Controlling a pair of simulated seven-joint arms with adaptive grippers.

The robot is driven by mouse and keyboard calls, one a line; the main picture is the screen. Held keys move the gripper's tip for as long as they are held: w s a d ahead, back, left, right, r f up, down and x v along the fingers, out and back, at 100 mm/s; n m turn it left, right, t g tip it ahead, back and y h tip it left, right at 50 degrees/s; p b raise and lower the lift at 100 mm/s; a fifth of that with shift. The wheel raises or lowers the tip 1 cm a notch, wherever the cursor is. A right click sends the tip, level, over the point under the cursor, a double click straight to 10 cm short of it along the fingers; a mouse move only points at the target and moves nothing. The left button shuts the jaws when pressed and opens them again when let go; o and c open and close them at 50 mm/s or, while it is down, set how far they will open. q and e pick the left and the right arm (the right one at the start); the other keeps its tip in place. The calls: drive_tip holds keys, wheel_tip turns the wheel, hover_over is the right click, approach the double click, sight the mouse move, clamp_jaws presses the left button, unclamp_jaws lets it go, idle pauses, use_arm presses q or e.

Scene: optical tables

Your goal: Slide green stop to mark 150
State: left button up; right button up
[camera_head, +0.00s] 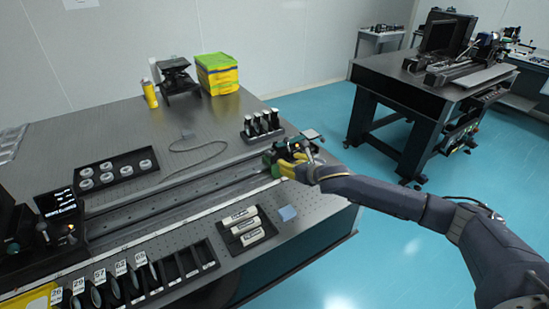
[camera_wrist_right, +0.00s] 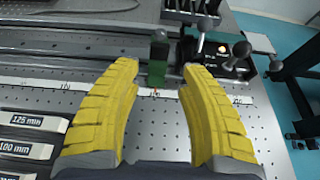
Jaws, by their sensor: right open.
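The green stop (camera_wrist_right: 157,68) is a small upright block with a dark round knob on top, at the white scale strip (camera_wrist_right: 68,86) on the rail. A small red mark shows on the strip just below the stop; the printed numbers are too small to read surely. My right gripper (camera_wrist_right: 160,70) has yellow fingers, spread apart, one to each side of the stop, with gaps showing between. In the head view my right gripper (camera_head: 284,168) is at the rail's right end and hides most of the stop. My left gripper is not in view.
A dark carriage with knobs (camera_wrist_right: 228,60) stands right beside the stop. A tray of labelled blocks (camera_head: 242,229) lies in front of the rail, with a lens rack (camera_head: 180,266) to its left. The rail's middle (camera_head: 165,207) is clear.

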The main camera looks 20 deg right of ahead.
sight(275, 157)
drive_tip(key=x, duration=1.1)
drive_tip(key=shift+w+f, duration=0.2)
drive_tip(key=shift+w, duration=0.05)
clamp_jaws()
